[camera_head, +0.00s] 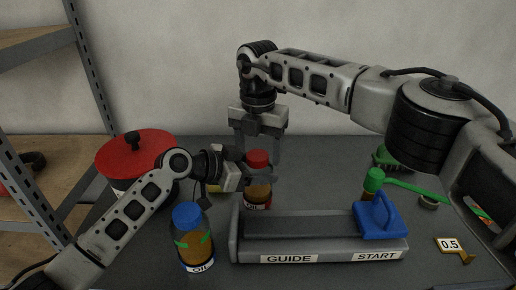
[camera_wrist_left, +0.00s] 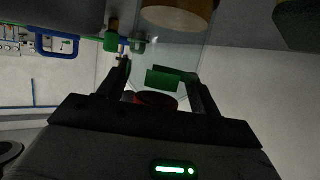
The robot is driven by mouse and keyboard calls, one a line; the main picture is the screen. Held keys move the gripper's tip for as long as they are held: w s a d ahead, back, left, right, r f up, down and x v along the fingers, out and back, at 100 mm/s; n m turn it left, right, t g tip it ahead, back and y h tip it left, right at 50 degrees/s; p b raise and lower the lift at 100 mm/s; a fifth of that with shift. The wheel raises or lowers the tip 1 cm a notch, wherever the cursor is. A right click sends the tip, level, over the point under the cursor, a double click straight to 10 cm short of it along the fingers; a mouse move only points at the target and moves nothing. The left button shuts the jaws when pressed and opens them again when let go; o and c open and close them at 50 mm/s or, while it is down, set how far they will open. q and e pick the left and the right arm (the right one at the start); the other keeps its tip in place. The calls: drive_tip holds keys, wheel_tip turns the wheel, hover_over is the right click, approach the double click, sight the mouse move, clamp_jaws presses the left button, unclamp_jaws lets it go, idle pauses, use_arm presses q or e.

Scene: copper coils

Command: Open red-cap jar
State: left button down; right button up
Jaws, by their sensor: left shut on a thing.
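The red-cap jar stands upright on the table behind the guide block, with a brown filling and an OIL label (camera_head: 257,206). Its red cap (camera_head: 258,158) appears on it. My left gripper (camera_head: 260,178) comes in from the left and is shut on the jar's body. In the left wrist view the jar's clear glass (camera_wrist_left: 165,55) is between the fingers, with the red cap (camera_wrist_left: 156,100) low in the picture. My right gripper (camera_head: 259,165) points down from above, its fingers on either side of the cap. Whether they touch it is unclear.
A blue-capped oil jar (camera_head: 190,240) stands front left. A large red-lidded pot (camera_head: 120,155) is behind my left arm. The guide block (camera_head: 300,242) with a blue handled piece (camera_head: 380,222) lies in front. A green brush (camera_head: 385,158) and a 0.5 tag (camera_head: 449,245) are at right.

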drive_tip(key=shift+r, duration=2.3)
use_arm(q)
drive_tip(key=shift+c, duration=1.2)
unclamp_jaws()
